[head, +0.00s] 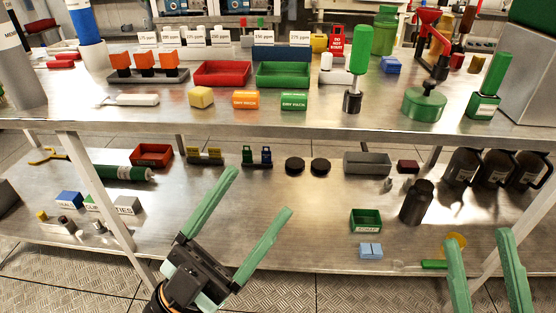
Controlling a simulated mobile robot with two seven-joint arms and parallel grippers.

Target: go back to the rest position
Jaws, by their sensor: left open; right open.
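My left gripper (257,193) is open and empty, its two green fingers spread and pointing up and to the right in front of the lower shelf. My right gripper (480,242) is at the lower right, with its two green fingers apart and nothing seen between them. The body of the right gripper is cut off by the bottom edge of the picture. Neither gripper appears to hold anything. The steel workbench (225,118) with its lower shelf (300,215) stands in front of me.
The bench top carries a red tray (222,73), a green tray (283,75), a yellow block (201,97) and a green press (424,104). The lower shelf holds dark bottles (416,202), a small green bin (366,220) and a green cylinder (122,172). The tread-plate floor (345,292) shows below.

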